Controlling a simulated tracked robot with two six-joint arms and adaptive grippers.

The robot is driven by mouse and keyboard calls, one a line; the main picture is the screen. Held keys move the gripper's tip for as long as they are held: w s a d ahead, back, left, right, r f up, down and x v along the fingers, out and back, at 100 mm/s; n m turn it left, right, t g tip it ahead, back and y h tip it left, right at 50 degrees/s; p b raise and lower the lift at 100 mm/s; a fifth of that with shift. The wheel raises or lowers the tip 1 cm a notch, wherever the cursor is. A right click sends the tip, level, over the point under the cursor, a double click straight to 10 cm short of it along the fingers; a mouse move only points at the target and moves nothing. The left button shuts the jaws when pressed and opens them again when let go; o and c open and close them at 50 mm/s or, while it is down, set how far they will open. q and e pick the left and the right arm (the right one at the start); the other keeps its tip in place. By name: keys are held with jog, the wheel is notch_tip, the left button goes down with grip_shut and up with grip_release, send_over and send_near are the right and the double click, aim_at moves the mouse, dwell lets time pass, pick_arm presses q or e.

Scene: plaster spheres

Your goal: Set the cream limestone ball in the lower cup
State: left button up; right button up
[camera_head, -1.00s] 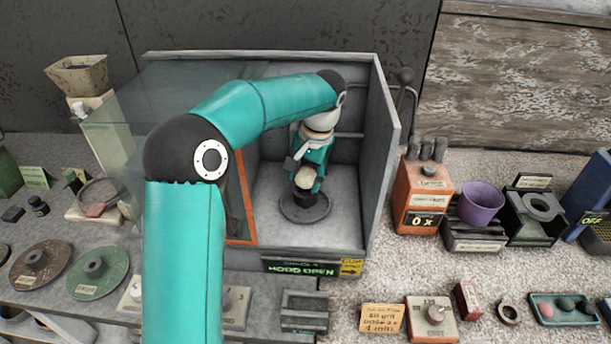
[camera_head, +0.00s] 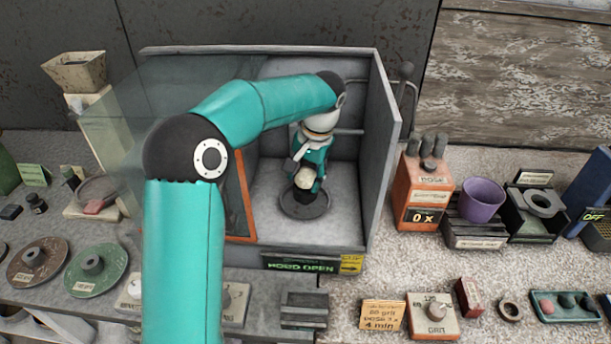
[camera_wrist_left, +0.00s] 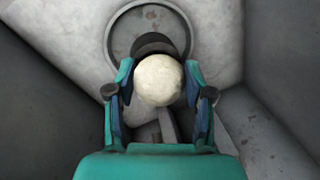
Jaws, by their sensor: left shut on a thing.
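The cream limestone ball (camera_head: 304,180) is pale and round. It is between the fingers of my left gripper (camera_head: 307,178), inside the grey hood; the ball (camera_wrist_left: 159,80) also fills the gap between the fingers in the left wrist view. My left gripper (camera_wrist_left: 159,88) is shut on it. The dark lower cup (camera_wrist_left: 153,45) shows right beyond the ball, over a round grey plate (camera_wrist_left: 118,32). The ball hides part of the cup, and I cannot tell whether the ball touches it. My right gripper is not in view.
The hood (camera_head: 384,150) has a solid right wall and a glass pane (camera_head: 125,100) on the left. An orange-edged panel (camera_head: 247,205) stands left of the gripper. To the right are an orange dosing box (camera_head: 424,190) and a purple cup (camera_head: 482,199).

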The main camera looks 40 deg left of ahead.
pick_arm(q)
jog(key=shift+f, duration=0.2)
jog(key=o, duration=1.2)
jog(key=shift+o, duration=0.2)
jog(key=shift+r, duration=0.15)
jog(key=shift+r+p, duration=1.8)
jog(key=shift+r, duration=0.1)
